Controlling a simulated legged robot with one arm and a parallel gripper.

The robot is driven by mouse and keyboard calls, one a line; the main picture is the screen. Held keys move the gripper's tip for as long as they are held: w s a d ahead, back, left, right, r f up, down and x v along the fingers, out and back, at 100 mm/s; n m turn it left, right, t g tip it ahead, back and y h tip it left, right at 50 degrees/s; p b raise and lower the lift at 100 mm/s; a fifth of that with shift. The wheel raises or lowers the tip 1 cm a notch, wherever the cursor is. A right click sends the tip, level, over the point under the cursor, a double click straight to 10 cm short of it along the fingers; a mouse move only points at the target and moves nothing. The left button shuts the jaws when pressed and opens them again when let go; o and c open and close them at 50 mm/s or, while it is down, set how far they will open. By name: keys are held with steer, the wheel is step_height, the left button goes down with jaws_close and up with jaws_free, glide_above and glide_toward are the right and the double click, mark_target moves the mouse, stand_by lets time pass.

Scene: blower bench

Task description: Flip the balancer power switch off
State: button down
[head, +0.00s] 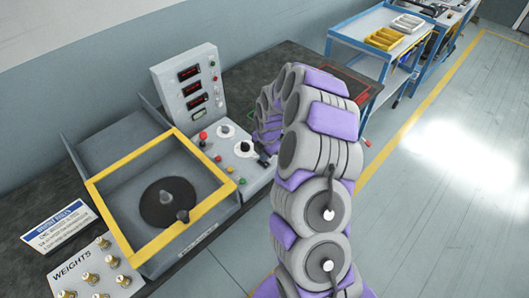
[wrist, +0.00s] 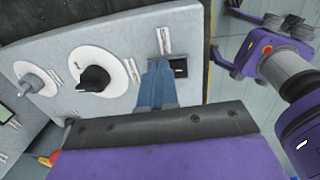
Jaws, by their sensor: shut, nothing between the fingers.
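The balancer's grey control panel (wrist: 120,40) carries a small black power switch (wrist: 180,68) near its edge in the wrist view. My gripper (wrist: 158,68) is shut and empty, its blue fingertips just left of the switch and partly overlapping its surround. I cannot tell whether the fingers touch it. The switch position is not readable. In the head view my gripper (head: 263,160) is over the right end of the panel (head: 228,150), and the switch cannot be made out there.
A black knob (wrist: 94,79) and a grey knob (wrist: 34,82) on white dials sit left of my gripper. A yellow-framed balancer chamber (head: 130,165), an upright display box (head: 190,85) and a weights tray (head: 110,265) stand on the bench. A blue cart (head: 345,40) is behind, with open floor at right.

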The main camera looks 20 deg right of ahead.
steer(key=shift+a, duration=0.85)
steer(key=shift+d+f, duration=0.1)
steer(key=shift+d, duration=0.3)
steer(key=shift+s, duration=0.1)
steer(key=shift+s, duration=0.15)
steer(key=shift+s+d+p, duration=0.2)
steer(key=shift+s+p, duration=0.1)
steer(key=shift+s, duration=0.05)
steer(key=shift+s+d, duration=0.1)
steer(key=shift+d, duration=0.15)
steer(key=shift+a, duration=0.1)
